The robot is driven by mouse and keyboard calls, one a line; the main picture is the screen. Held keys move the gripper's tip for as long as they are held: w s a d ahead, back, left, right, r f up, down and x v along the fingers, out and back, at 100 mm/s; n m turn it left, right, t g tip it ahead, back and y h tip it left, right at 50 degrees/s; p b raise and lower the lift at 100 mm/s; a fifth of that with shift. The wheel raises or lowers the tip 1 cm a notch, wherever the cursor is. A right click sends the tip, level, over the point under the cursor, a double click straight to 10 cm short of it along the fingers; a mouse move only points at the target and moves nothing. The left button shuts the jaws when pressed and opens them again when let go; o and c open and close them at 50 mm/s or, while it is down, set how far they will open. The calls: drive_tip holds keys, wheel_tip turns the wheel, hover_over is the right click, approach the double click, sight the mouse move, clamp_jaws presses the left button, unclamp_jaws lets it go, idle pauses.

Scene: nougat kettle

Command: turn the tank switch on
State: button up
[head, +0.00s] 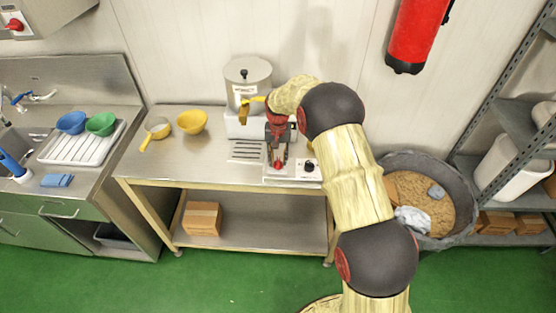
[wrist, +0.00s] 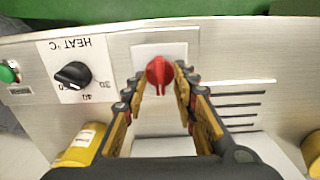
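The tank (head: 248,84) is a steel kettle at the back of the steel table, with a control panel at the table's front right. A red rotary switch (wrist: 158,72) sits on a pale plate on the panel; it also shows in the head view (head: 278,165). Its ridge points roughly along the fingers in the wrist view. My gripper (wrist: 160,80) is open, with one fingertip on each side of the red switch. The right fingertip is very close to it; I cannot tell whether it touches. In the head view my gripper (head: 278,155) reaches down over the switch.
A black HEAT dial (wrist: 73,74) and a green button (wrist: 8,73) lie left of the switch in the wrist view. Vent slots (wrist: 245,106) lie to the right. A grey tub (head: 455,185) stands right of the table.

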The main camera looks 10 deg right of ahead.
sight(278, 160)
wheel_tip(278, 160, up, 11)
drive_tip(key=shift+r, duration=0.15)
idle(0.6)
drive_tip(key=s+f+n, duration=0.2)
drive_tip(key=s+f, duration=0.1)
drive_tip(key=s, duration=0.2)
drive_tip(key=s+r+t+b, duration=0.2)
drive_tip(key=s+r, duration=0.2)
drive_tip(key=s, duration=0.8)
drive_tip(key=s+r+n+t+b, duration=0.1)
drive_tip(key=s+r+b, duration=0.2)
drive_tip(key=s, duration=0.9)
drive_tip(key=s+r+t+b, duration=0.2)
drive_tip(key=s+r, duration=0.5)
drive_tip(key=s, duration=0.5)
drive_tip(key=shift+r+n+t+b, duration=0.25)
drive_tip(key=shift+n+t+b, duration=0.05)
drive_tip(key=shift+n, duration=0.1)
